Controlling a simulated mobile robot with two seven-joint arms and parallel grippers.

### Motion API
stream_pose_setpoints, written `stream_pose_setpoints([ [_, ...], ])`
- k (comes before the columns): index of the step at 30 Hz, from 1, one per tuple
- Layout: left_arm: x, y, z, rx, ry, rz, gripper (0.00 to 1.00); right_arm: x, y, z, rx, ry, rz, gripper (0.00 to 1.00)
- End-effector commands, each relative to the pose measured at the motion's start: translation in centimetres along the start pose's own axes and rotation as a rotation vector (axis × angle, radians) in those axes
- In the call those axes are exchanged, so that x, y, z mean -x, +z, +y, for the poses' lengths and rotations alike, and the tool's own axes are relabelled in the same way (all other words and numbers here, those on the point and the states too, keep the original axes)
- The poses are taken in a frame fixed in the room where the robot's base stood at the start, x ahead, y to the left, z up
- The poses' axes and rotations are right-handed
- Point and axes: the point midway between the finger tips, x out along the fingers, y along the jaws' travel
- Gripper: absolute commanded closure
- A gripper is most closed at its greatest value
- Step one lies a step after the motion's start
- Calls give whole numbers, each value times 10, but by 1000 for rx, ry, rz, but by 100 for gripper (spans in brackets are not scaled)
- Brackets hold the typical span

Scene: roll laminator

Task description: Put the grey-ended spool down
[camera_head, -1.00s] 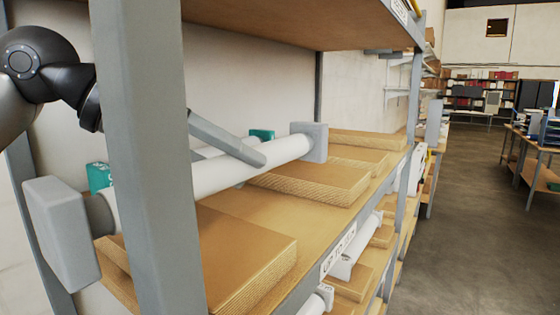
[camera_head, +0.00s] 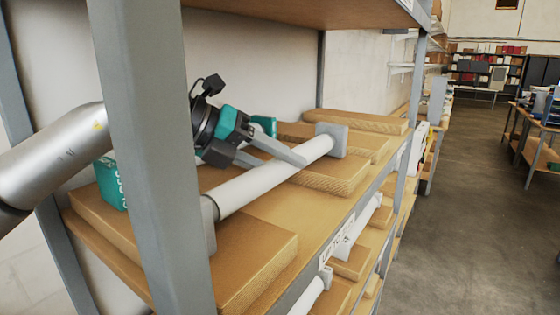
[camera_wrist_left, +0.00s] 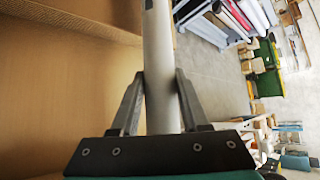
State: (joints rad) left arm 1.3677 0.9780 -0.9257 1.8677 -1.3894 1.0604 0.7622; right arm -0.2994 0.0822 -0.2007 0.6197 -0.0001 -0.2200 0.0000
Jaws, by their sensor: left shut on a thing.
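The grey-ended spool, a white roll (camera_head: 275,177) with square grey end blocks, lies slantwise over the shelf in the head view. Its far end block (camera_head: 332,140) is above the back boards. Its near end block (camera_head: 208,223) is partly hidden by the upright post, at the near cardboard-brown board. I cannot tell whether the ends touch the boards. My left gripper (camera_head: 290,160) is shut on the roll near its middle. In the left wrist view the roll (camera_wrist_left: 160,50) runs between the two fingers (camera_wrist_left: 159,80). My right gripper is not in view.
A grey upright post (camera_head: 150,150) stands close in front, left of the spool. Brown boards (camera_head: 255,250) lie on the wooden shelf (camera_head: 305,212). Teal boxes (camera_head: 110,183) stand behind. Another shelf (camera_head: 320,12) hangs above. White rolls lie below, and the aisle on the right is clear.

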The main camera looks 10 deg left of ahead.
Motion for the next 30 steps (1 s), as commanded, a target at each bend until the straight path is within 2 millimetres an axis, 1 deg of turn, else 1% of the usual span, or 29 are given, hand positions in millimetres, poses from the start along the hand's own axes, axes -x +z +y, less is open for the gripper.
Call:
stream_pose_setpoints([
  [6, -2, -2, 2, -1, -2, -2, 100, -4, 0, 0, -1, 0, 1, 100],
  [7, -2, -2, 3, 0, -1, 0, 54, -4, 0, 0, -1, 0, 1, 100],
  [15, -2, -2, 2, -1, -1, 0, 25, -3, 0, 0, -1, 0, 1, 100],
  [22, -1, -2, 1, -1, -1, 0, 25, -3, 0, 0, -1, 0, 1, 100],
  [26, 1, 1, -2, -1, 0, 0, 25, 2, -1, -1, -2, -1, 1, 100],
  [29, 16, 1, 1, 0, 1, -4, 25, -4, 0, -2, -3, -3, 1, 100],
  [30, 24, 1, 1, -1, 1, -6, 25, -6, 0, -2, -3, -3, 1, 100],
])
